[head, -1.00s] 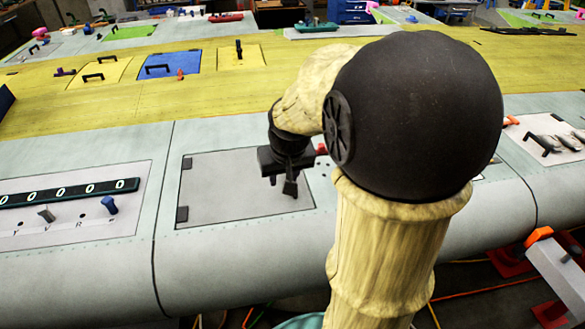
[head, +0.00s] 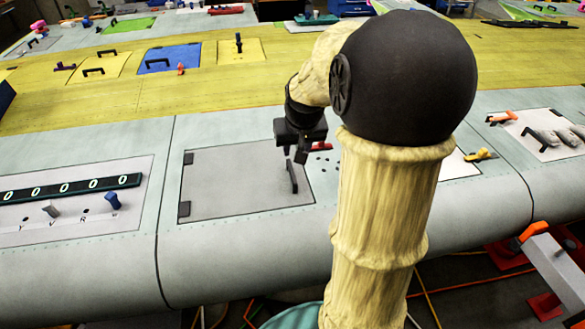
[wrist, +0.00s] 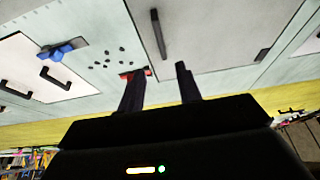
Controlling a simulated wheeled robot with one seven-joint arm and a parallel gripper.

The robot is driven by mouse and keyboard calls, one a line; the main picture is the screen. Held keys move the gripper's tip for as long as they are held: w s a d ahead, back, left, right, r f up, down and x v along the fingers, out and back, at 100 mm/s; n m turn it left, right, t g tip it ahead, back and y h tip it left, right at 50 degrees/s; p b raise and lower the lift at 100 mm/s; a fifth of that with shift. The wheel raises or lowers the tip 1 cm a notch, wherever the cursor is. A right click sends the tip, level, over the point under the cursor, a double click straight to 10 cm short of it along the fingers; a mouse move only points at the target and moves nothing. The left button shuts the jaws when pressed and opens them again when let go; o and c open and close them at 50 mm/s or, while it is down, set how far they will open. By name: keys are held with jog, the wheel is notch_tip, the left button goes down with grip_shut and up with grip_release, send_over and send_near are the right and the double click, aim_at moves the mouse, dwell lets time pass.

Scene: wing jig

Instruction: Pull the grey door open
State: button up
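The grey door (head: 235,185) is a flat panel in the pale wing skin and looks shut, flush with the skin. Its dark bar handle (head: 292,176) stands near its right edge. In the wrist view the door (wrist: 215,30) is upside down, with the handle (wrist: 158,34) beyond the fingertips. My gripper (head: 303,158) is just above and behind the handle's far end. In the wrist view my gripper (wrist: 158,74) has its two fingers apart with nothing between them, and the handle is clear of both.
Two dark hinges (head: 187,158) sit on the door's left edge. A red part (head: 321,147) and small dark holes lie right of the door. A counter panel (head: 70,190) with switches is to the left. A yellow latch (head: 481,155) is at the right.

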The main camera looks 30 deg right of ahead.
aim_at(292, 172)
jog(key=p+x, duration=0.1)
jog(key=x, duration=1.2)
jog(key=shift+d+f, duration=0.1)
jog(key=shift+w, duration=0.1)
grip_shut()
